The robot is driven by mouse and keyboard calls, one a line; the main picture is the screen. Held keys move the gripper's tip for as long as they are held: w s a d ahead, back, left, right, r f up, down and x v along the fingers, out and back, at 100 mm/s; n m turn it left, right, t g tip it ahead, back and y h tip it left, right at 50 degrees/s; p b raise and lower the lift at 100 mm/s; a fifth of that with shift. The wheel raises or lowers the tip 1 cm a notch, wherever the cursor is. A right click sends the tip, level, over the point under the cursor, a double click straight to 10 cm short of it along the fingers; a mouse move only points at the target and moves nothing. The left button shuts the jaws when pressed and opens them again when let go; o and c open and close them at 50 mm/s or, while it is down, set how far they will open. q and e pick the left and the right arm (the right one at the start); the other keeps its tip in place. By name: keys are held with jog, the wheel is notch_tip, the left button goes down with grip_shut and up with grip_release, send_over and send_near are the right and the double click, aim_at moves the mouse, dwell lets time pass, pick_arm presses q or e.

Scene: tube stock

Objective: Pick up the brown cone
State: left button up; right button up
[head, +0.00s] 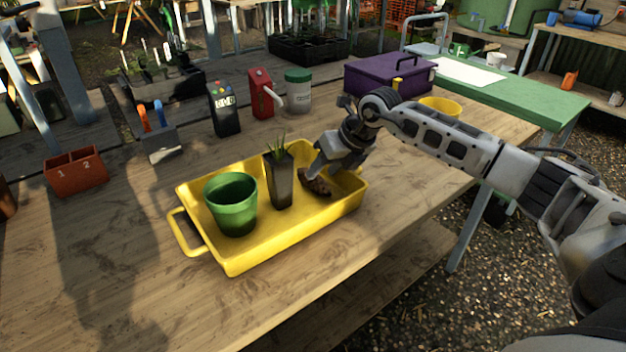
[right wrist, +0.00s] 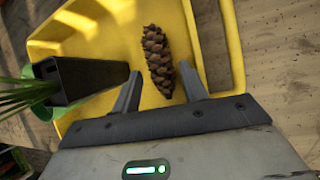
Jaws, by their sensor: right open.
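The brown cone (head: 317,185) is a scaly pine cone lying in the right part of the yellow tray (head: 243,262). In the right wrist view the cone (right wrist: 157,60) lies just beyond and partly between my fingertips. My right gripper (head: 316,172) is above the tray at the cone, partly covering it in the head view. In the right wrist view my right gripper (right wrist: 160,88) is open, one finger on each side of the cone's near end. I cannot tell how high it is above the cone. My left gripper is not in view.
In the tray, a dark square pot with a plant (head: 280,182) stands left of the cone, and a green pot (head: 231,205) stands farther left. A purple box (head: 385,75) and yellow bowl (head: 440,106) are behind my right arm. The table front is clear.

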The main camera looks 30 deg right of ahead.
aim_at(318, 177)
jog(key=x, duration=0.3)
jog(key=shift+w+a+f, duration=0.1)
jog(key=shift+a+f, duration=0.05)
jog(key=shift+f, duration=0.1)
jog(key=shift+f, duration=0.1)
jog(key=c, duration=0.6)
jog(key=shift+c, duration=0.2)
